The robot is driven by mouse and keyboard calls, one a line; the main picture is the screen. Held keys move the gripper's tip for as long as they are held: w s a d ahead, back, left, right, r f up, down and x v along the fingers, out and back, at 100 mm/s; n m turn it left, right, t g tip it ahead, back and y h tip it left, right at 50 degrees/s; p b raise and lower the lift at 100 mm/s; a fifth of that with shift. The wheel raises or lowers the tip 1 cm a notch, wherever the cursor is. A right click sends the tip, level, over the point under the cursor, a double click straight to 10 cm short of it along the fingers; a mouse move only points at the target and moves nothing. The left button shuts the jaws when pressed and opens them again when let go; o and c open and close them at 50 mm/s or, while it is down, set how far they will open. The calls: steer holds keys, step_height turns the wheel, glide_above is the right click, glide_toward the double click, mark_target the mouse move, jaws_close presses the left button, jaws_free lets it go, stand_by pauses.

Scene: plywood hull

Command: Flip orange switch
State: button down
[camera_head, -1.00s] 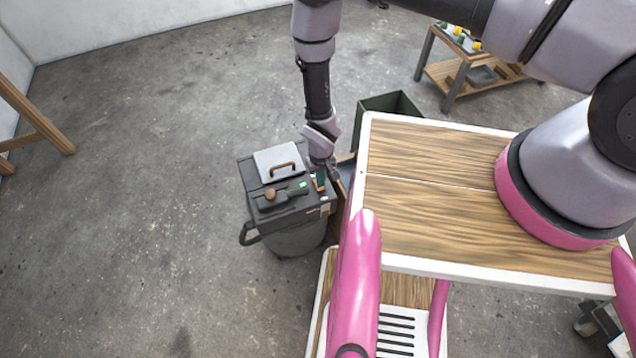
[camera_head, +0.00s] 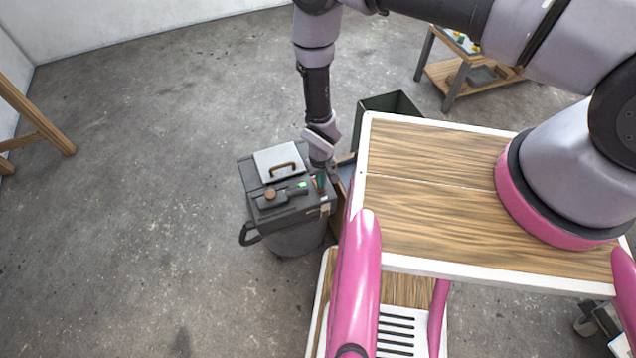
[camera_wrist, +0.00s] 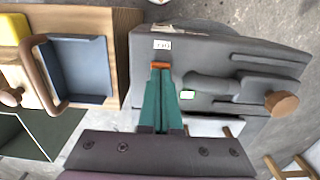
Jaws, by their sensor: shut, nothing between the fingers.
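The orange switch (camera_wrist: 160,66) is a small orange piece on the dark panel of the grey machine (camera_wrist: 225,55), just below a small white label in the wrist view. My gripper (camera_wrist: 160,74) is shut, its green fingers together and empty. The fingertips are right at the switch in the wrist view; I cannot tell whether they touch it. In the camera_head view my gripper (camera_head: 320,184) is at the right side of the machine's top (camera_head: 280,225). The fingers mostly hide the switch there.
A flap with a wooden handle (camera_head: 283,172) is at the back. A wooden unit with a blue tray (camera_wrist: 82,72) stands close beside the machine.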

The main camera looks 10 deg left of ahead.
steer(key=shift+f, duration=0.35)
steer(key=shift+r, duration=3.55)
